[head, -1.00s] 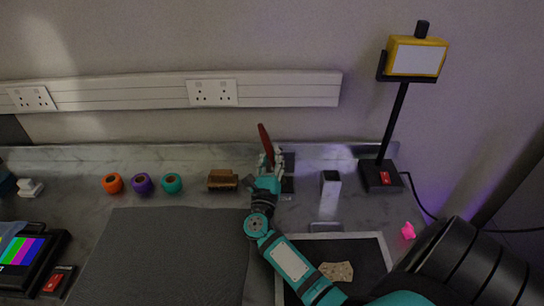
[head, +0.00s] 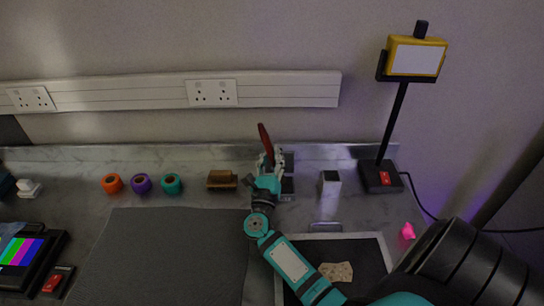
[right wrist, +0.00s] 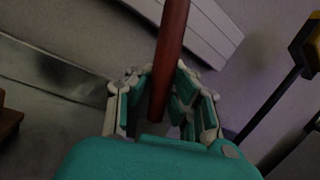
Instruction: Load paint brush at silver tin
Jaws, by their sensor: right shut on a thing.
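My right gripper (head: 268,163) is shut on the paint brush (head: 265,140), whose dark red handle stands up, slightly tilted. In the right wrist view the handle (right wrist: 172,48) rises between the teal and white fingers of the gripper (right wrist: 162,100). The brush's lower end is hidden behind the fingers. The gripper is at the back of the bench, in front of a dark block (head: 288,176). I cannot tell if the brush tip touches anything. A silver, square-sided tin (head: 330,187) with a dark top stands to the right of the gripper. My left gripper is not in view.
Orange (head: 112,183), purple (head: 142,183) and teal (head: 172,184) rolls and a brown wooden piece (head: 221,180) stand left of the gripper. A dark grey mat (head: 165,255) lies in front, beside a framed tray (head: 380,238) with a beige piece (head: 336,272).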

